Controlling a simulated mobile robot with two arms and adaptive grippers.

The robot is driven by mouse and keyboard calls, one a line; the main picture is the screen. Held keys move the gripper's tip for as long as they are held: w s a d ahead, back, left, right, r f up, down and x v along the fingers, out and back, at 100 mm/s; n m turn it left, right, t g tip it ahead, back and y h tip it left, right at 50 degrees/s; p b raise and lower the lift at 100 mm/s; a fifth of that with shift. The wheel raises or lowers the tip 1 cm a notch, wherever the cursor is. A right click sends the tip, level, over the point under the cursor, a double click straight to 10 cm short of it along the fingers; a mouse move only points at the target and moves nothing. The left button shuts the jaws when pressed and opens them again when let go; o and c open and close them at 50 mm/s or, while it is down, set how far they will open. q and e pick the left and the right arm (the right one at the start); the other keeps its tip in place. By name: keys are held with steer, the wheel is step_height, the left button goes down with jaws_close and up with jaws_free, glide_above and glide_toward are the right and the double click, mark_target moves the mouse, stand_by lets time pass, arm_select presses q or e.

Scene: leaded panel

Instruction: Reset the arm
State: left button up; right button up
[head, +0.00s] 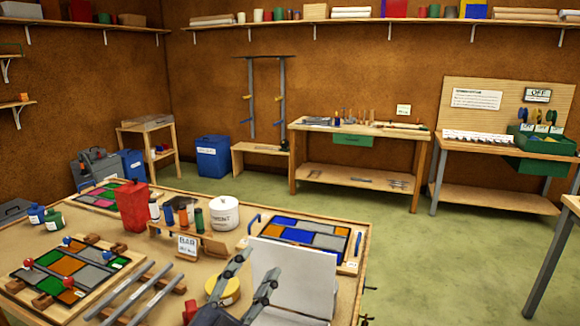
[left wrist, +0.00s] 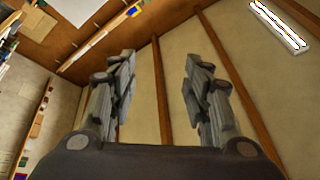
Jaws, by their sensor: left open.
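My left gripper (head: 259,264) is at the bottom middle of the head view, above the near edge of the worktable (head: 345,290). Its two fingers point up and stand apart with nothing between them. In the left wrist view the open gripper (left wrist: 160,60) frames only the ceiling and walls. I cannot tell from this view whether the fingers touch either. My right gripper is not in view.
The table holds colored glass panels (head: 300,235), grey lead strips (head: 140,298), a red container (head: 131,207), a white cement tub (head: 224,213) and several small bottles. A workbench (head: 350,131) stands at the back wall. The green floor (head: 430,255) right of the table is clear.

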arm_select(q)
steer(key=s+a+f+n+g+y, duration=0.3)
steer(key=a+f+n+y, duration=0.25)
steer(key=f, duration=0.35)
steer(key=s+a+f+n+g+y, duration=0.2)
steer(key=a+f+n+y, duration=0.3)
steer(key=a+f, duration=0.25)
steer(key=s+f+n+g, duration=0.1)
steer(key=s+f+g, duration=0.6)
steer(key=s, duration=0.5)
steer(key=s+f+g, duration=0.4)
steer(key=s+f, duration=0.5)
steer(key=s, duration=0.3)
step_height(320, 180, down, 26)
steer(key=s+g, duration=0.1)
steer(key=s+a+f, duration=0.2)
steer(key=s+f, duration=0.5)
steer(key=s, duration=0.1)
steer(key=s+a+f+g, duration=0.1)
steer(key=s+f, duration=0.7)
steer(key=s, duration=0.1)
steer(key=shift+a+f+g, duration=0.25)
steer(key=shift+a+g, duration=0.05)
steer(key=shift+a, duration=0.05)
